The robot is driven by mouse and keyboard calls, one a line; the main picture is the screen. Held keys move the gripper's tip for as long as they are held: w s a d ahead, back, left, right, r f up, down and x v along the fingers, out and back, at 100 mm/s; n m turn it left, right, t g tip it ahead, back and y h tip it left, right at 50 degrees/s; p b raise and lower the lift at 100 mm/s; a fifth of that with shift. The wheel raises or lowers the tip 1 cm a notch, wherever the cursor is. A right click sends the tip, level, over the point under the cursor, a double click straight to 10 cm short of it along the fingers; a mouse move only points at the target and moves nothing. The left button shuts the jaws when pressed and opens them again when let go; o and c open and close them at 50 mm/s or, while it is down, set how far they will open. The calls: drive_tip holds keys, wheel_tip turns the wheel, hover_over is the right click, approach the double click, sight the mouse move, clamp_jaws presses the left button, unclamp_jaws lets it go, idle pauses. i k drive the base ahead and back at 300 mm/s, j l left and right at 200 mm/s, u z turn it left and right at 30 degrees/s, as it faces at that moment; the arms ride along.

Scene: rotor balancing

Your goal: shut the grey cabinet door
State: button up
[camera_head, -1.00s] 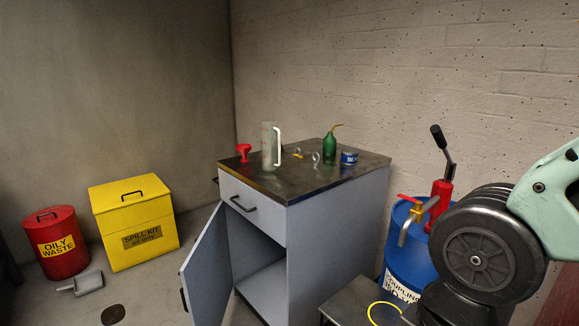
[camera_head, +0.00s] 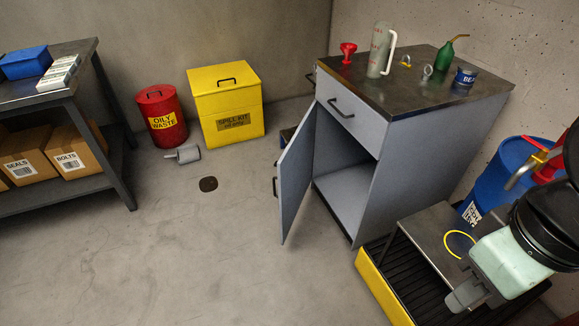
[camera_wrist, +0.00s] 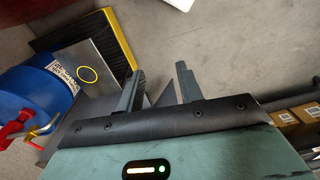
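The grey cabinet (camera_head: 430,160) stands right of centre in the head view, with a dark worktop. Its lower door (camera_head: 297,180) is hinged on the left and stands wide open toward the front left. The door's dark handle (camera_head: 275,186) shows on its outer face. The drawer (camera_head: 342,108) above is shut. My arm is at the right of the head view, right of the cabinet and apart from the door. In the wrist view my gripper (camera_wrist: 160,82) has its two fingers spread, with no held object visible. Grey surfaces show behind it; I cannot tell whether one is the door.
A blue barrel (camera_head: 495,180) stands right. A red bin (camera_head: 162,125), yellow spill kit (camera_head: 225,105) and workbench (camera_head: 75,100) are left.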

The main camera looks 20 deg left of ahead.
sight(294, 165)
drive_tip(key=i+j, duration=0.1)
drive_tip(key=j, duration=0.55)
drive_tip(key=i+j, duration=0.1)
drive_tip(key=j, duration=0.6)
drive_tip(key=i+j+z, duration=0.1)
drive_tip(key=j, duration=1.2)
drive_tip(key=j+u, duration=0.35)
drive_tip(key=i+j+u, duration=0.2)
drive_tip(key=j+u, duration=0.15)
drive_tip(key=j, duration=0.15)
